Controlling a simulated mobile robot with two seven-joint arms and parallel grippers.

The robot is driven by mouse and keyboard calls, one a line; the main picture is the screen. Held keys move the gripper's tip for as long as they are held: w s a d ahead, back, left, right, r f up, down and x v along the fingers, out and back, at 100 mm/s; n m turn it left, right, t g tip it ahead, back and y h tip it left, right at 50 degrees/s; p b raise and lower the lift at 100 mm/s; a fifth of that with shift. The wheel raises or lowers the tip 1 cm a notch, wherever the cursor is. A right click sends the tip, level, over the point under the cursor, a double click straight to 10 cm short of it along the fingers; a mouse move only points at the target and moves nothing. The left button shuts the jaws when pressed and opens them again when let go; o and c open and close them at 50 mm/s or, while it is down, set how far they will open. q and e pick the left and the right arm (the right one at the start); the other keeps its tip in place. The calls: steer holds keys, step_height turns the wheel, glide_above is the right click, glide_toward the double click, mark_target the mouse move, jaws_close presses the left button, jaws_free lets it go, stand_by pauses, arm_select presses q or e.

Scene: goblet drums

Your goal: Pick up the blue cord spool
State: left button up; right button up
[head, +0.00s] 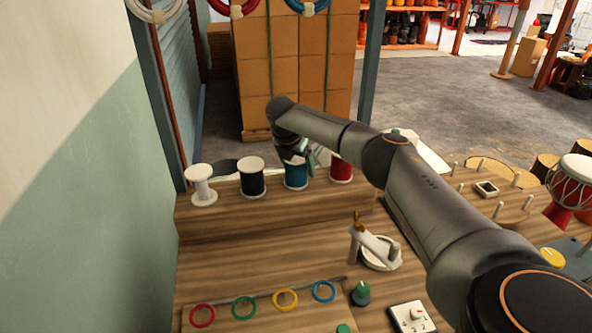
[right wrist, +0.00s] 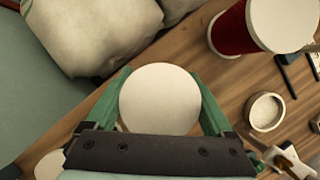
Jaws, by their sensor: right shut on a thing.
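The blue cord spool (head: 296,178) stands upright on the raised wooden shelf, between the black and red spools. Its upper end is partly hidden by my right gripper (head: 300,160), which comes down over it from above. In the right wrist view the spool's round white top (right wrist: 160,97) fills the space between the two green fingers of my right gripper (right wrist: 160,85). The fingers are shut on the spool, one on each side. I cannot tell any gap between the spool and the shelf. My left gripper is not in view.
A white spool (head: 201,184) and a black spool (head: 252,177) stand to the left, a red spool (head: 341,169) close on the right. Coloured rings (head: 285,299) and a white crank device (head: 378,251) lie on the lower bench. A wall (head: 80,200) bounds the left side.

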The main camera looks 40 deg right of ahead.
steer(key=c, duration=0.3)
steer(key=shift+r, duration=0.15)
